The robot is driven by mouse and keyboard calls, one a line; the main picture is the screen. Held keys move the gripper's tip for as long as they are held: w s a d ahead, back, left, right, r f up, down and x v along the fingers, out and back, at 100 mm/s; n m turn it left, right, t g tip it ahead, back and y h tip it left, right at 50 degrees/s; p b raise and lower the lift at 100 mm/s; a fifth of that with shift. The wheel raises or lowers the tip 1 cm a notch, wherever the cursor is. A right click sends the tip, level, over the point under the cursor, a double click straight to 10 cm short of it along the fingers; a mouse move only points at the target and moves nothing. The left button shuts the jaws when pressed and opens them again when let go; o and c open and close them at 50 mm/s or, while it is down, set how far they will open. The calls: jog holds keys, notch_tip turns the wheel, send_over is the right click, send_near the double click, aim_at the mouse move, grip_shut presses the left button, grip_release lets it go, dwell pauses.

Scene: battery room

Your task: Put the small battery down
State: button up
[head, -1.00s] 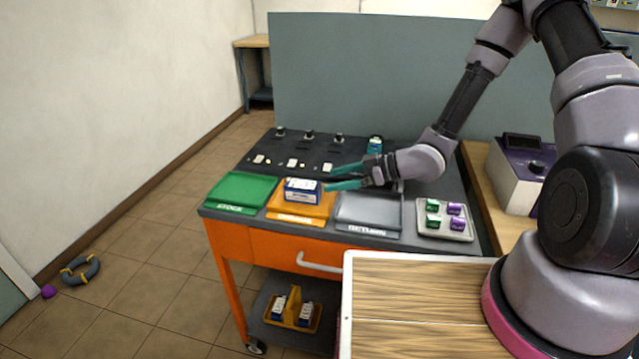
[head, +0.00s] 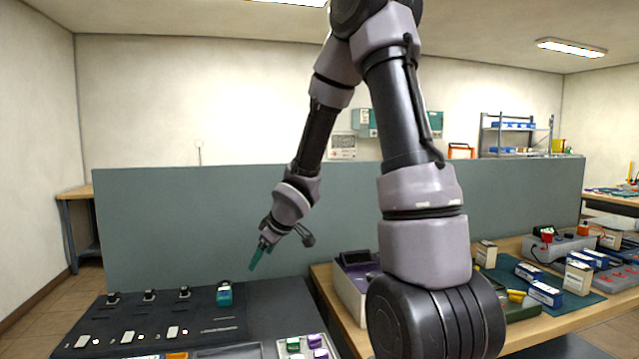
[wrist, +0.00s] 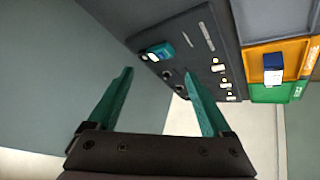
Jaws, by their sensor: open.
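The small battery (wrist: 273,62), a blue block with a white face, rests on the orange tray (wrist: 293,48) at the right of the wrist view. It is out of the current head view. My gripper (wrist: 156,75) is open and empty, with its two teal fingers apart. In the head view my gripper (head: 257,257) is raised above the back of the dark bench, in front of the grey-blue partition, clear of the battery.
The dark panel (wrist: 205,45) carries a teal device (head: 224,293) and several small fittings. A green tray (wrist: 275,93) and a grey tray (wrist: 280,15) flank the orange one. The partition (head: 190,230) stands behind. A wooden bench (head: 545,325) with boxes is at right.

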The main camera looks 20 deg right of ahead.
jog(key=s+d+r+m+h, duration=0.2)
jog(key=s+d+r+m, duration=0.2)
jog(key=r, duration=0.3)
jog(key=s+d+r+m+h, duration=0.1)
jog(key=s+d+r+m, duration=0.3)
jog(key=r, duration=0.3)
jog(key=s+a+r+m+y, duration=0.1)
jog(key=s+r, duration=0.3)
jog(key=s, duration=0.4)
jog(key=s+a+r+m+y, duration=0.1)
jog(key=s+r+m, duration=0.3)
jog(key=s, duration=0.4)
jog(key=shift+r, duration=0.25)
